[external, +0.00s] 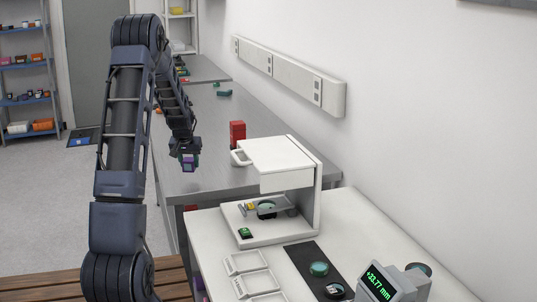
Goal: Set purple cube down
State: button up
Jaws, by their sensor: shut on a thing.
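My gripper (187,158) hangs from the arm at the left middle of the external view, pointing down, in front of the grey metal bench. It is shut on the purple cube (188,166), which shows as a small purple patch between the dark fingers. The fingers hide part of the cube. I cannot tell how high the cube is above the bench top (215,178).
A red block (237,134) stands on the metal bench, right of my gripper. A white interferometer housing (283,158) stands on the white table, with small parts on its base. White trays (245,263), a black mat (313,260) and a digital readout (378,283) lie nearer.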

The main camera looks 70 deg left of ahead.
aim_at(191, 183)
jog(key=shift+f, duration=2.4)
jog(key=shift+f, duration=0.15)
jog(key=o, duration=1.1)
jog(key=shift+c, duration=0.2)
jog(key=v, duration=1.2)
jog(key=shift+s+d, duration=0.1)
